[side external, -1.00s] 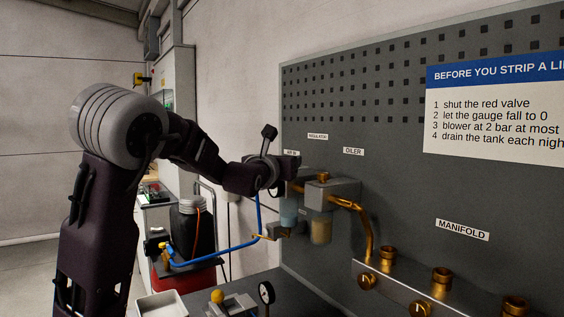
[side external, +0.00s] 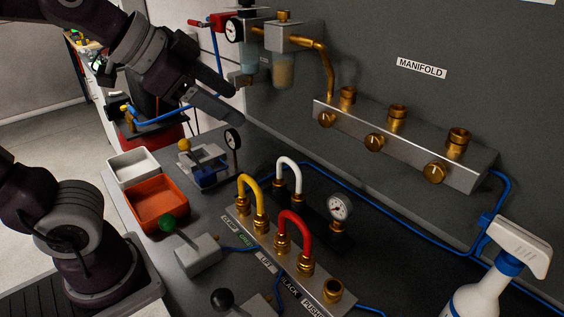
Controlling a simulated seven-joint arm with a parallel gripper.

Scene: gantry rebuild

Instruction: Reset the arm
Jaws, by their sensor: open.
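My gripper (side external: 236,108) hangs at the upper left, over the bench and in front of the grey wall panel. Its two dark fingers are apart and point down to the right. I see nothing between them. The fingers are just below the regulator bowls in the picture; I cannot tell how close they are in depth. My arm comes in from the top left, and its base stands at the lower left.
A brass-fitted manifold (side external: 400,150) is on the panel. A blue hose runs behind.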

